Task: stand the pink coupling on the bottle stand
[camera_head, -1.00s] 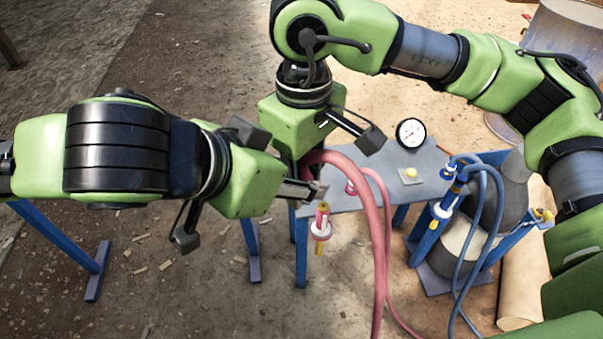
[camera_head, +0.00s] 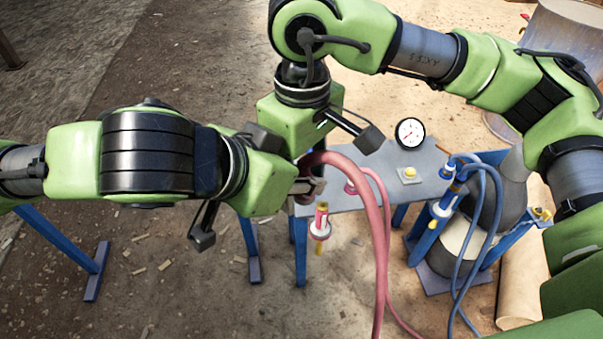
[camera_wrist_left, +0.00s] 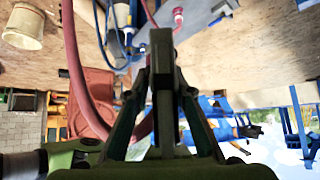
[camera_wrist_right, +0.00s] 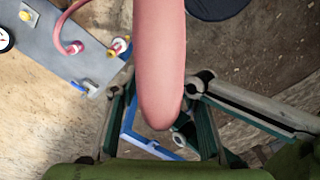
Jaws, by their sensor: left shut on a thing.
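A thick pink hose (camera_head: 374,215) arcs up to my two grippers, which meet at the table's left end. My left gripper (camera_head: 312,187) is shut at this hose end, seemingly on the pink coupling; fingers and hose hide the coupling itself. The hose curves behind the left fingers in the left wrist view (camera_wrist_left: 78,75). My right gripper points down beside the left one. In the right wrist view the hose (camera_wrist_right: 160,70) hides the fingertips of the right gripper, so its grip is unclear. I cannot make out for sure which part is the bottle stand.
A pink fitting with a white ring (camera_head: 320,228) sits at the front edge of the grey table (camera_head: 385,172). A gauge (camera_head: 410,132) and a yellow button (camera_head: 410,172) are behind. Blue hoses (camera_head: 480,240) hang from a blue post at right. Floor at left is mostly clear.

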